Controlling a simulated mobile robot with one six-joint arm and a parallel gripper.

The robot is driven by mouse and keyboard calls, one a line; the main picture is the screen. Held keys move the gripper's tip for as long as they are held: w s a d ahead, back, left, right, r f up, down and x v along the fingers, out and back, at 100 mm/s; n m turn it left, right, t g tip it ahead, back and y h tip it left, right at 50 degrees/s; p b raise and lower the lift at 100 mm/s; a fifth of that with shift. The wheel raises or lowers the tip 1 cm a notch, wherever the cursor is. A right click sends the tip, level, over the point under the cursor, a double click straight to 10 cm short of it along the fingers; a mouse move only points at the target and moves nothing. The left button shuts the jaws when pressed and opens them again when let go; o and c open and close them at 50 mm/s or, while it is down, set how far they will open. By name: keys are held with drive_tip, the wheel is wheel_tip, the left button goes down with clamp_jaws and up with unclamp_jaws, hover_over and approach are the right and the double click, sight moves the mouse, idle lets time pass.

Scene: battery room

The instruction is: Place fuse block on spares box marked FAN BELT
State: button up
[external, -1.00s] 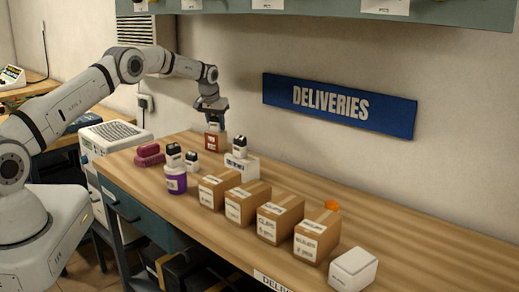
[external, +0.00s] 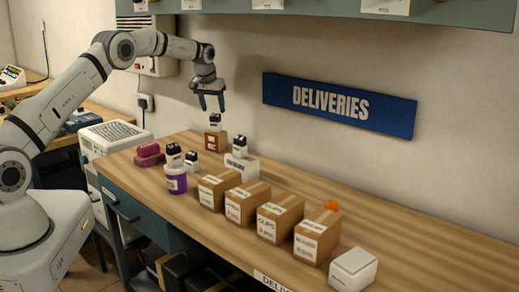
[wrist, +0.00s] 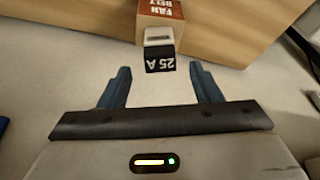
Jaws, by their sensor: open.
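A fuse block (external: 215,122), black and white, stands on top of the small red-brown spares box (external: 214,141) on the bench. In the wrist view the fuse block (wrist: 159,52) reads "25 A" and the box (wrist: 172,10) under it reads "FAN BELT". The block looks upright and rests within the box top. My gripper (external: 211,109) is open and empty above the block, with its fingers clear of it. The wrist view also shows my gripper (wrist: 160,72) with both blue fingers apart and nothing between them.
Similar black-topped blocks stand on a purple-labelled jar (external: 175,182), on a white box (external: 243,168) and on the bench near the jar (external: 191,160). Several cardboard boxes (external: 240,204) line the front. A pink item (external: 149,154) lies left. The bench's right back (external: 400,210) is clear.

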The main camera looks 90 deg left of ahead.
drive_tip(key=shift+v, duration=2.25)
